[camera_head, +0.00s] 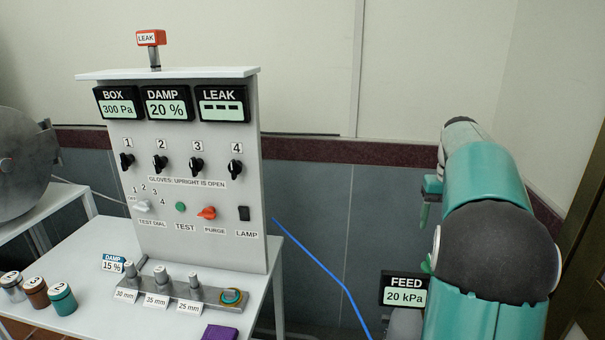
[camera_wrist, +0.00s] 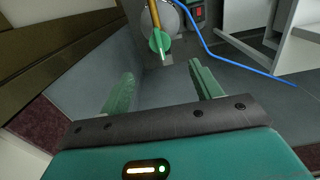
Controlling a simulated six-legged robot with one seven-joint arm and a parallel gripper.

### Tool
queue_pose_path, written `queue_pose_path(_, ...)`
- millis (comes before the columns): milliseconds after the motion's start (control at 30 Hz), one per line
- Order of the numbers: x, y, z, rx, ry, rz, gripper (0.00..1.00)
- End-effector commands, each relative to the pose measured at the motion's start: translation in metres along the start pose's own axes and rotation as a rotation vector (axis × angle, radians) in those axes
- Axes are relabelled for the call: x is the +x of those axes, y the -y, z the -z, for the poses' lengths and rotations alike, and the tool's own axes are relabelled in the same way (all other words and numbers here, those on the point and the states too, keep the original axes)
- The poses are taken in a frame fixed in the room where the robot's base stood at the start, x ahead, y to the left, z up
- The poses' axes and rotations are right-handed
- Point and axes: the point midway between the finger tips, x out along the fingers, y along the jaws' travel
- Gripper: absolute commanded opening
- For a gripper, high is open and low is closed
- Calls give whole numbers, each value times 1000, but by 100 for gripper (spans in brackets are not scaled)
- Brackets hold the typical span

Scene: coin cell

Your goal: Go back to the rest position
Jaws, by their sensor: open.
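My gripper (camera_wrist: 160,88) is open in the wrist view, its two green fingers wide apart with nothing between them. Beyond the fingertips, near the top, is a round grey part (camera_wrist: 172,20) with a green lever-like piece (camera_wrist: 160,42) and a yellow rod; I cannot tell exactly what it is. The gripper is apart from it as far as I can see. In the head view my teal arm stands raised at the right, and a small part of my gripper (camera_head: 432,186) shows at its left side; most of it is hidden behind the arm.
A control panel (camera_head: 187,240) stands on a white table (camera_head: 80,255) at left. Three lidded jars (camera_head: 38,294) and a rack (camera_head: 190,290) sit on it. A FEED display (camera_head: 405,291) reads 20 kPa below my arm. A blue hose (camera_head: 318,262) crosses the gap. A wall is behind.

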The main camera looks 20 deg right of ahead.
Motion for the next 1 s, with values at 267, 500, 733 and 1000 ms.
queue_pose_path(267,-14,38,-20,-44,-45,5,64)
queue_pose_path(500,-32,122,-88,-161,-156,21,64)
queue_pose_path(733,-28,185,-168,-277,-265,48,64)
queue_pose_path(1000,3,230,-266,-415,-390,90,64)
